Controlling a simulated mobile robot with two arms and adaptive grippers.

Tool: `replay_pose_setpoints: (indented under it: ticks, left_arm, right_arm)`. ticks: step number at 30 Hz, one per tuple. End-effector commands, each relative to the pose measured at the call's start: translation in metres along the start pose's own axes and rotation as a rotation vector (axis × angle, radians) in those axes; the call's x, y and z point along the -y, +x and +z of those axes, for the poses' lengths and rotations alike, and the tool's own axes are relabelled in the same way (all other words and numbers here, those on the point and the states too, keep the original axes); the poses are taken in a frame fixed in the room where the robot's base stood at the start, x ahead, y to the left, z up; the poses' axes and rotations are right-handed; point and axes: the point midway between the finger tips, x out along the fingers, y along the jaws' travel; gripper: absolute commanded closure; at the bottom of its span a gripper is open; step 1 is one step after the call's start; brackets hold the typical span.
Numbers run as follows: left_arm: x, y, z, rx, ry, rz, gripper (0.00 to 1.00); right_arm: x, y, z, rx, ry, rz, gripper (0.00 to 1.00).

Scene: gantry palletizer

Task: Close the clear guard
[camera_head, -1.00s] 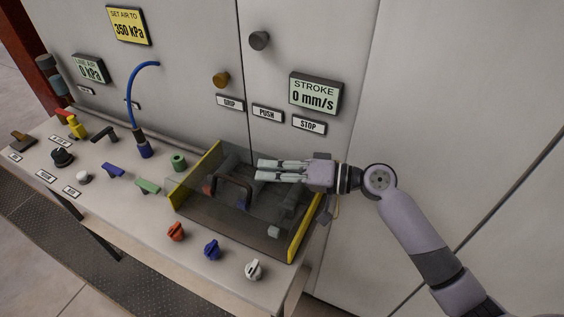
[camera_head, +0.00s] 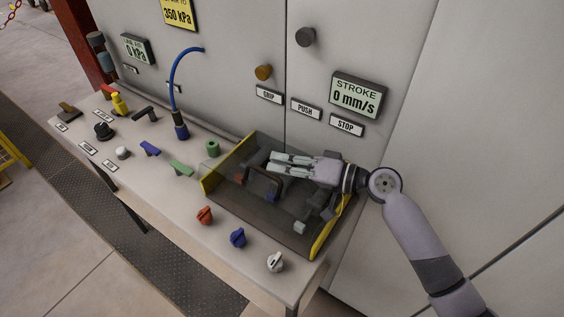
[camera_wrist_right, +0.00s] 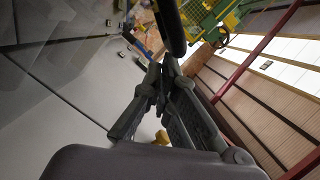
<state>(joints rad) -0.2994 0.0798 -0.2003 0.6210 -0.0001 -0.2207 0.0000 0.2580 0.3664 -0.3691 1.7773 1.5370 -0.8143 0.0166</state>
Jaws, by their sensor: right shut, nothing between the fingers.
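The clear guard (camera_head: 262,211) is a smoky see-through cover with yellow end edges, at the right end of the bench. It lies over several small parts, and a dark arched handle (camera_head: 266,176) stands on it. Whether it is fully down I cannot tell. My right gripper (camera_head: 271,163) is shut and empty, pointing left above the guard's rear part, close behind the handle. In the right wrist view, its fingers (camera_wrist_right: 168,62) meet just short of a dark bar (camera_wrist_right: 168,22); contact is unclear. My left gripper is out of view.
Red (camera_head: 205,215), blue (camera_head: 238,238) and white (camera_head: 275,262) knobs stand along the bench's front edge. A green ring-shaped part (camera_head: 212,148) and a blue hose (camera_head: 173,85) are left of the guard. The cabinet wall (camera_head: 430,110) rises close behind.

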Motion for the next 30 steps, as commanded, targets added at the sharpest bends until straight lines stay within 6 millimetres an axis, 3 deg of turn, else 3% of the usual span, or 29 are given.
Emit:
replay_pose_setpoints:
  ticks: [14, 30]
  left_arm:
    - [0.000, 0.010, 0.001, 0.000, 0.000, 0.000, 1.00]
    - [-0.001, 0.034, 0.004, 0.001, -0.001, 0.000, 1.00]
  right_arm:
    - [0.000, 0.002, 0.009, 0.001, -0.085, 0.020, 1.00]
    - [0.001, 0.008, 0.034, 0.001, -0.369, 0.087, 1.00]
